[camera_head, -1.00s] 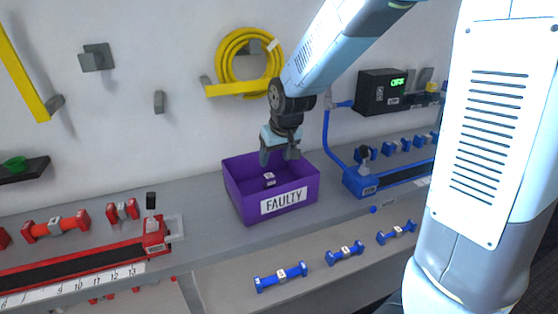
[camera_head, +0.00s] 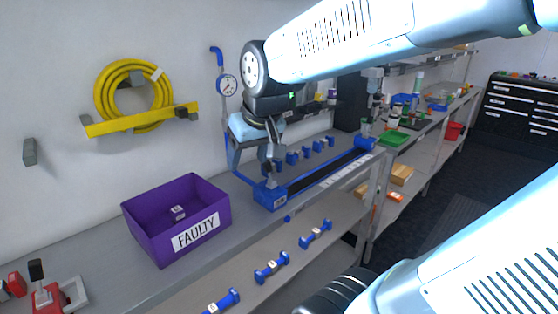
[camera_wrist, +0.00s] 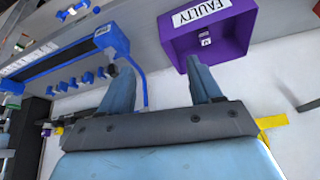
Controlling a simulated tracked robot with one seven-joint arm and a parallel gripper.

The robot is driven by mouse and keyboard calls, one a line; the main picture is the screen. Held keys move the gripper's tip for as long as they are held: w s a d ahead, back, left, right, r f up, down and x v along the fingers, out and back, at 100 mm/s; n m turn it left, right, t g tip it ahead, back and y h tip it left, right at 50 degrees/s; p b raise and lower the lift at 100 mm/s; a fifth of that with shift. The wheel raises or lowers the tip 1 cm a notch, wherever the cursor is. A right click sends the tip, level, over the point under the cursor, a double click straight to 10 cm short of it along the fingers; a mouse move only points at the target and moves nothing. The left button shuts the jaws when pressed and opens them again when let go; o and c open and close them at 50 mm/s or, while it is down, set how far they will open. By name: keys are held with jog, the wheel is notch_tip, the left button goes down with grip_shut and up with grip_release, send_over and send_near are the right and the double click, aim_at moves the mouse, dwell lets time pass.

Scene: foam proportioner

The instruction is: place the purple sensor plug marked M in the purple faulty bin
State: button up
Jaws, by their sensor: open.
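The purple faulty bin (camera_head: 150,222) stands on the shelf at the left in the head view, with a white FAULTY label on its front. A small purple plug (camera_head: 178,212) with a white marked face lies inside it, on the floor of the bin; its letter is too small to read. The bin (camera_wrist: 254,32) and the plug (camera_wrist: 205,40) also show at the top right of the wrist view. My gripper (camera_head: 272,160) is to the right of the bin, above the blue rail's near end. In the wrist view my gripper (camera_wrist: 160,85) is open, with nothing between its fingers.
A blue rail (camera_head: 272,197) with several blue plugs behind it runs along the shelf right of the bin. Blue dumbbell-shaped pieces (camera_head: 271,267) lie on the lower shelf. A yellow hose coil (camera_head: 103,97) hangs on the wall. A red fixture (camera_head: 48,298) is at lower left.

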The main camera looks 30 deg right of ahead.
jog(key=s+d+r+m, duration=0.1)
jog(key=s+d, duration=0.2)
jog(key=s, duration=0.5)
jog(key=shift+r+h, duration=0.3)
jog(key=shift+h, duration=0.1)
jog(key=shift+w+d, duration=0.1)
